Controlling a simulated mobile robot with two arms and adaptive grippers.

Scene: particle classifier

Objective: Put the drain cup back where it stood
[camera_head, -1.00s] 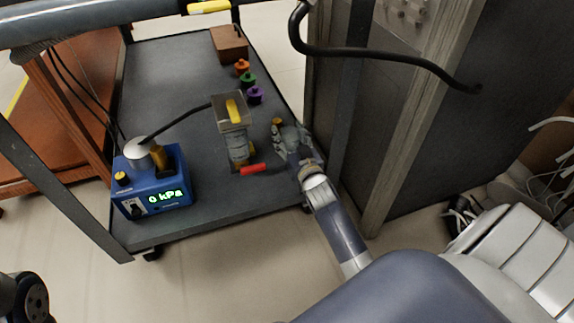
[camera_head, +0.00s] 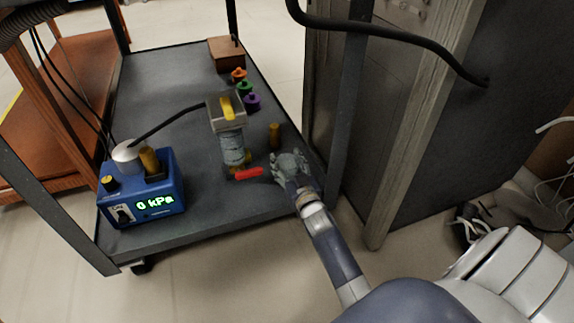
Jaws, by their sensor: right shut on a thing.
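My right gripper (camera_head: 289,164) is at the right edge of the cart's lower deck, shut on a small greyish thing, which I take to be the drain cup; the fingers cover most of it. A clear column (camera_head: 233,151) with grey contents stands to its left, under a box-like top with a yellow part (camera_head: 227,107). A red lever (camera_head: 248,174) sticks out at the column's foot, just left of the gripper. My left gripper is not in view.
A blue pump unit (camera_head: 140,190) reading 0 kPa stands at the front left of the dark deck (camera_head: 180,75). Purple (camera_head: 252,102), green (camera_head: 244,88) and orange (camera_head: 238,75) pieces line the right side, with a brown box (camera_head: 226,54) behind. A cart post (camera_head: 350,110) rises right of the gripper.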

